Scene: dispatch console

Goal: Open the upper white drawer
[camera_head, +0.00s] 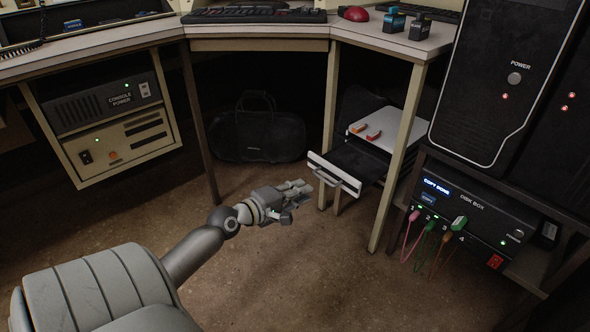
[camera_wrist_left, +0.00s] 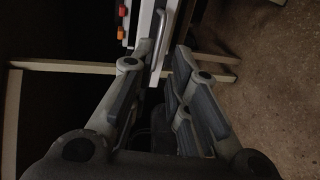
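The white drawer unit (camera_head: 398,128) stands under the desk at the right. Its upper white drawer (camera_head: 326,171) is pulled out, and its dark inside shows behind the white front. The drawer's handle (camera_head: 348,187) is a pale bar on that front; it also shows in the left wrist view (camera_wrist_left: 158,44). My left gripper (camera_head: 303,188) is just left of the drawer front. In the left wrist view its fingers (camera_wrist_left: 166,60) are apart, with the handle around the gap between the tips; contact cannot be told. My right gripper is not in view.
Two small orange-red items (camera_head: 366,131) lie on the unit's top. Pale desk legs (camera_head: 397,160) stand close beside the drawer. A dark bag (camera_head: 256,135) sits under the desk. A disk box (camera_head: 470,207) with coloured cables is at the right. The floor in front is clear.

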